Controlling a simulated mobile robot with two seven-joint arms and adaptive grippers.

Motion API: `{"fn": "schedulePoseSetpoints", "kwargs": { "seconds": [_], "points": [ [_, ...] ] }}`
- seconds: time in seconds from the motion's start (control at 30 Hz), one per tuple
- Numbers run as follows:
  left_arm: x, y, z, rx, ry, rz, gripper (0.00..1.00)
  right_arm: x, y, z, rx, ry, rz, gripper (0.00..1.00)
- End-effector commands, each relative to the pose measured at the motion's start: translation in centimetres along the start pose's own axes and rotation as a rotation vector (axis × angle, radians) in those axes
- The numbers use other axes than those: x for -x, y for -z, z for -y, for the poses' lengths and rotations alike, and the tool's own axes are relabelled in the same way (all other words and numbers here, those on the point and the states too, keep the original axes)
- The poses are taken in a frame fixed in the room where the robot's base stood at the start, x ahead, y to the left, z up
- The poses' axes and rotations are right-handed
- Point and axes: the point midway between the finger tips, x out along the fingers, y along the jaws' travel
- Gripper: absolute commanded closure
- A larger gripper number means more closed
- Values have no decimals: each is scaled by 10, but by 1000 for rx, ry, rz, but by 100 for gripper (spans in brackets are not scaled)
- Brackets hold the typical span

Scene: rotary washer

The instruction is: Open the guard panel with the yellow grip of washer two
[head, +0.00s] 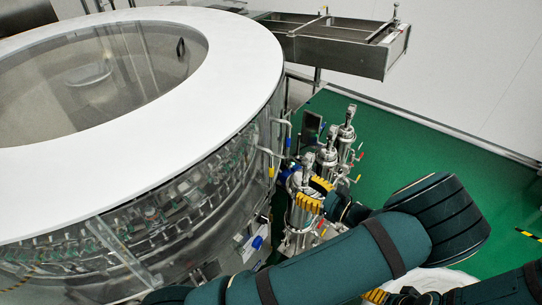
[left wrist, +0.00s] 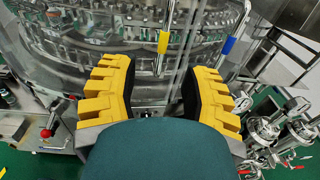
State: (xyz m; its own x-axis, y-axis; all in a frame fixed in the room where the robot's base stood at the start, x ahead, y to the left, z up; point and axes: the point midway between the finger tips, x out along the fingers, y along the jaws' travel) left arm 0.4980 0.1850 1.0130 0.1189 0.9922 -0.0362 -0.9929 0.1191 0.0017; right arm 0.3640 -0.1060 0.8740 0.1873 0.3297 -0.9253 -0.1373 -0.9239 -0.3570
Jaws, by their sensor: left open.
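The washer's guard panel is clear and curved; its face shows in the head view (head: 200,195) and in the left wrist view (left wrist: 120,45). A rod handle with a yellow grip (head: 271,171) hangs on the washer's right side. In the left wrist view the yellow grip (left wrist: 163,42) is ahead of my fingers, between their lines and apart from them. My left gripper (head: 314,194) is open and empty, to the right of the grip; its two yellow fingers show in the wrist view (left wrist: 157,78). My right gripper (head: 375,296) shows only as a sliver at the bottom edge.
A second handle with a blue grip (left wrist: 229,45) is right of the yellow one. Steel filter housings (head: 328,155) with valves stand close by my left gripper. A steel conveyor (head: 335,45) is at the back. Green floor (head: 400,155) to the right is clear.

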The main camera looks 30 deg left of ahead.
Motion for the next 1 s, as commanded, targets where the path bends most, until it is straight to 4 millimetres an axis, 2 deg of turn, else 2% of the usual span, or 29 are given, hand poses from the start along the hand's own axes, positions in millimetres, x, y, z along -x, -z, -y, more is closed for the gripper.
{"fn": "schedulePoseSetpoints", "kwargs": {
  "seconds": [0.03, 0.17, 0.27, 0.7, 0.83, 1.0],
  "points": [
    [2, -7, 3, 2, 12, 23, 53, 2, 0, 1, -1, 0, -1, 15],
    [-4, -12, 6, 2, 17, 44, 53, 3, 1, 1, -1, 0, -1, 15],
    [-18, -12, 5, 1, 15, 42, 53, 3, 1, 1, -1, 0, -1, 15],
    [-102, -14, 6, 1, 14, 39, 53, 9, 1, 3, -1, 1, -1, 15],
    [-119, -15, 6, 2, 15, 38, 53, 10, 1, 3, -1, 2, -1, 15],
    [-131, -15, 7, 2, 17, 37, 53, 10, 2, 3, 0, 2, -1, 15]
  ]
}}
